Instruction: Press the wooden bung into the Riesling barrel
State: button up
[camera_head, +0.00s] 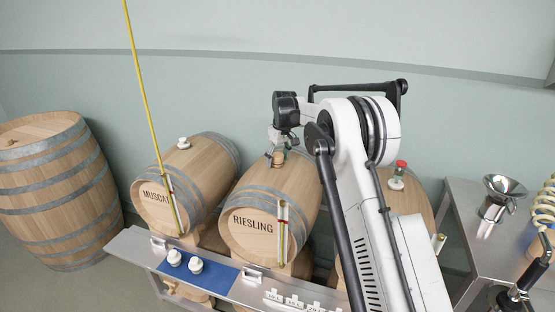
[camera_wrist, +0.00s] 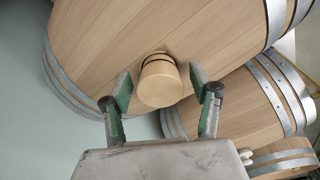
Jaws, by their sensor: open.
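The Riesling barrel (camera_head: 262,206) lies on its side in the middle, its label facing the front. The wooden bung (camera_head: 278,158) stands at the top of this barrel, below my gripper (camera_head: 280,146). In the wrist view the bung (camera_wrist: 160,82) is a pale round plug with a dark ring near its base, sticking out from the barrel staves (camera_wrist: 105,50). My gripper (camera_wrist: 160,88) is open, with one green-padded finger on each side of the bung and a visible gap to both. How deep the bung sits cannot be told.
A Muscat barrel (camera_head: 205,165) with a white bung (camera_head: 183,143) lies to the left. A barrel with a red-topped fitting (camera_head: 398,172) is at right, partly behind my arm. A steel shelf (camera_head: 135,243) with white bungs on a blue mat (camera_head: 215,277) runs in front. A funnel (camera_head: 500,190) stands at right.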

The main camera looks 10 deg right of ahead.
notch_tip(320, 180, up, 12)
jog(key=s, duration=0.1)
jog(key=shift+s+d, duration=0.3)
jog(key=shift+d, duration=0.1)
jog(key=s+r+m+t, duration=0.1)
jog(key=s+r, duration=0.3)
jog(key=s, duration=0.5)
jog(key=s+r+m+t, duration=0.1)
jog(key=s+r, duration=0.3)
jog(key=s, duration=0.5)
jog(key=s+r+m+t, duration=0.1)
jog(key=s+r, duration=0.3)
jog(key=s, duration=0.5)
jog(key=s+f+m+t, duration=0.1)
jog(key=s+f, duration=0.3)
jog(key=s, duration=0.5)
jog(key=s+f+b, duration=0.1)
jog(key=s+f, duration=0.3)
jog(key=s, duration=0.5)
jog(key=s+f+m+t, duration=0.1)
jog(key=s+f, duration=0.4)
jog(key=s, duration=0.4)
jog(key=shift+a+m+t+h, duration=0.3)
jog(key=shift+a+h, duration=0.1)
jog(key=shift+a, duration=0.05)
